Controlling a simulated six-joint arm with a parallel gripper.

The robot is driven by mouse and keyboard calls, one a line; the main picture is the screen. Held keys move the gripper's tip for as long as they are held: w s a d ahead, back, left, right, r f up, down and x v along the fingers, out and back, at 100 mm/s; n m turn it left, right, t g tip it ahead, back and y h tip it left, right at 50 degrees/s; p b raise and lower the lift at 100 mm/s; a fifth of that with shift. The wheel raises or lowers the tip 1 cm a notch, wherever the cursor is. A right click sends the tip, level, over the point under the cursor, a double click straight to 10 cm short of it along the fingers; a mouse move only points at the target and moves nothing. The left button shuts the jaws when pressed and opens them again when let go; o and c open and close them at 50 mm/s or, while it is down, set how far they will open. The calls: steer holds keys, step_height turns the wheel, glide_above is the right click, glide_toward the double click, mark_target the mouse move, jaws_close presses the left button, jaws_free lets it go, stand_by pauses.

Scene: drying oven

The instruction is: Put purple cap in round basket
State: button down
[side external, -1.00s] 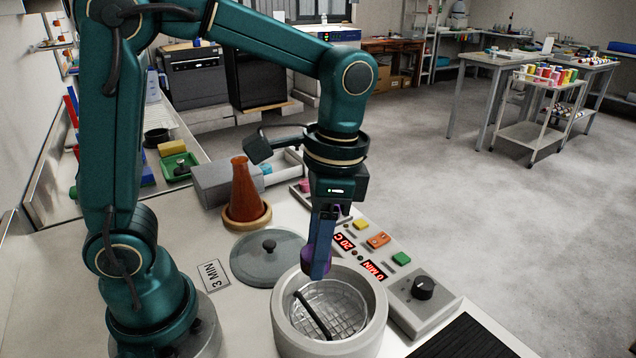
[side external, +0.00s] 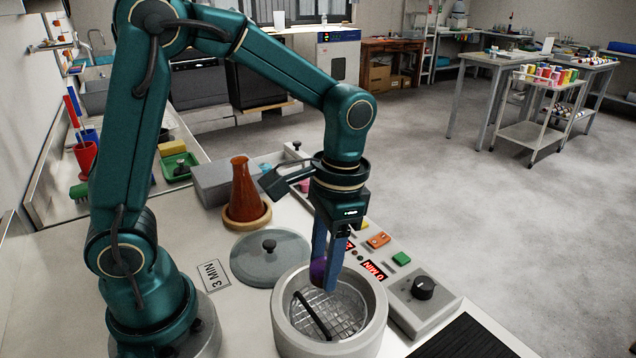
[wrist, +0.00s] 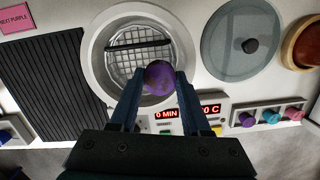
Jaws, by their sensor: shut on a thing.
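The purple cap (wrist: 160,77) is between the two blue fingers of my gripper (wrist: 155,88) in the wrist view. In the side view the cap (side external: 318,270) is partly hidden behind a finger of my gripper (side external: 325,275), above the back rim of the round basket's pot. The gripper is shut on the cap. The round wire basket (side external: 340,312) sits inside the white round pot (side external: 283,325), with a dark handle bar across it. The basket (wrist: 128,62) shows beyond the cap in the wrist view.
A grey lid (side external: 262,262) with a dark knob lies beside the pot. An orange flask (side external: 244,190) stands on a wooden ring behind it. A control panel (side external: 408,290) with a knob, buttons and red displays is to the right. A black ribbed mat (side external: 470,338) lies at front right.

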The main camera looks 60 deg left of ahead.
mark_target(335, 317)
steer(key=d+f, duration=0.1)
steer(key=d, duration=0.2)
steer(key=shift+w+f, duration=0.2)
steer(key=shift+f, duration=2.2)
steer(key=shift+c, duration=1.8)
jaws_free()
steer(key=shift+f, duration=0.1)
